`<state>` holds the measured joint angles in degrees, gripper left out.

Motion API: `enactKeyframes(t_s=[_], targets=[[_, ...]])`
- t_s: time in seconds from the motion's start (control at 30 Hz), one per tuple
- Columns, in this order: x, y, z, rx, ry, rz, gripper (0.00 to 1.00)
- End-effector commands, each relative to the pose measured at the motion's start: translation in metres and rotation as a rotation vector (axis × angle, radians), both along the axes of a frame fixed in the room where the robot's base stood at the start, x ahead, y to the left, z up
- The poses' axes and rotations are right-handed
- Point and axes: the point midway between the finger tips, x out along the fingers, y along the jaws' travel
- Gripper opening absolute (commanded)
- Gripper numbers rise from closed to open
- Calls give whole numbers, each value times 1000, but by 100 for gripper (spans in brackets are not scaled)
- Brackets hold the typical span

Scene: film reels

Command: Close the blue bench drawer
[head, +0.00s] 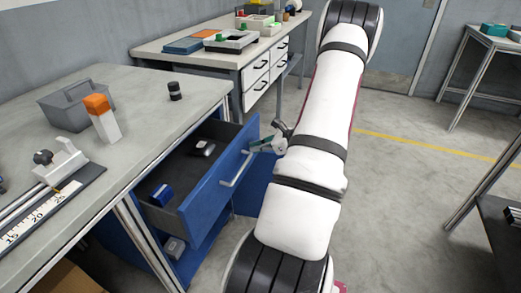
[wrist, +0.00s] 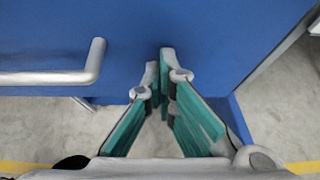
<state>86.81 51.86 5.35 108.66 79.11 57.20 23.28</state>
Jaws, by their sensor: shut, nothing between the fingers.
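The blue bench drawer (head: 220,181) is pulled out from the bench, with its grey inside showing. It holds a dark item (head: 203,148) and a blue item (head: 161,194). A light bar handle (head: 237,170) is on its front. In the wrist view the blue front (wrist: 210,30) fills the upper part and the handle (wrist: 60,77) is at left. My gripper (wrist: 166,55) is shut and empty, its green-padded fingers together at or close to the front, right of the handle. I cannot tell if they touch. In the head view my gripper (head: 262,143) is partly hidden behind my arm.
The grey bench top (head: 150,85) holds a grey tote (head: 75,103), an orange-and-white block (head: 102,118), a black cylinder (head: 174,91) and a measuring fixture (head: 62,165). A second bench (head: 150,48) with white drawers stands behind. Floor at right is clear up to a dark table (head: 495,195).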

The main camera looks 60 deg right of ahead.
Motion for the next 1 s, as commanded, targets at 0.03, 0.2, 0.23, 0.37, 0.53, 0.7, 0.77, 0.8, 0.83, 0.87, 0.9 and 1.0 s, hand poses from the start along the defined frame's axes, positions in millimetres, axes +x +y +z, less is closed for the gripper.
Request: enactKeyframes(t_s=[0.03, 0.2, 0.23, 0.37, 0.53, 0.7, 0.77, 0.8, 0.83, 0.87, 0.9, 1.0], targets=[[10, 2, -1, 0, -2, 6, 0], [46, 5, -1, -2, -3, 7, 0], [53, 6, -1, -2, -3, 8, 0], [82, 9, -1, -1, -3, 8, 0], [115, 11, -1, -1, -2, 6, 0], [139, 12, -1, -1, -2, 4, 0], [144, 12, 0, -1, -2, 4, 0], [147, 13, 0, 0, -2, 4, 0], [149, 13, 0, 0, -2, 4, 0], [150, 13, 0, 0, -3, 3, 0], [152, 13, 0, 0, -3, 2, 0], [154, 13, 0, 1, -3, 2, 0]])
